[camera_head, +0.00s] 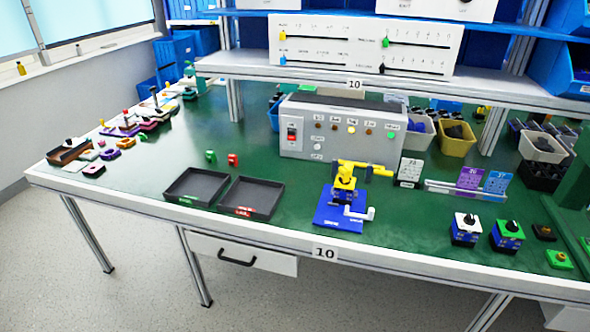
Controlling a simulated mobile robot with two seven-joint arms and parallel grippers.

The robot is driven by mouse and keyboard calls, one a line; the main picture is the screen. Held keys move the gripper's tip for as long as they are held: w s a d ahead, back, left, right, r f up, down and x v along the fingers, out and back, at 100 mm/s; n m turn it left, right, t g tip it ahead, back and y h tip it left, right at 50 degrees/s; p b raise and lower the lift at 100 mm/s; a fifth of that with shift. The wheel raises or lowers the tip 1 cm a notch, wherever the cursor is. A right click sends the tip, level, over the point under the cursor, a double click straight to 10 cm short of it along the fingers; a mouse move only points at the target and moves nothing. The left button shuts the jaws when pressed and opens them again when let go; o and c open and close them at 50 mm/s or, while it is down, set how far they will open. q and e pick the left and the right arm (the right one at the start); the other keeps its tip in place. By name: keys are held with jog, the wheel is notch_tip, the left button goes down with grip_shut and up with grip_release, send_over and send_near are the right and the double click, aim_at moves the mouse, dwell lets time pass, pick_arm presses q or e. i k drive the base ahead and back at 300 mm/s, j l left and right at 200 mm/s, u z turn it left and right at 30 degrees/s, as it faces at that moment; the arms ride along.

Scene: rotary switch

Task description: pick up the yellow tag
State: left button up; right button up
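I cannot make out a yellow tag for certain. Upright cards stand right of centre: a white card (410,170), a purple card (470,179) and a blue card (496,182); the coloured ones stand at a clear rail (445,188). Neither of my grippers is in view.
On the green bench (150,190) are two black trays (272,183), a yellow fixture on a blue base (330,213), a grey control box (345,132) and two switch blocks (466,230). A shelf (300,71) overhangs the back.

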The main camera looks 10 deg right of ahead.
aim_at(344, 172)
jog(key=z, duration=0.6)
jog(key=i+j, duration=0.1)
jog(key=i, duration=0.25)
jog(key=i+j+z, duration=0.15)
jog(key=z, duration=0.25)
jog(key=i+j+z, duration=0.25)
jog(key=z, duration=0.2)
jog(key=i, duration=0.1)
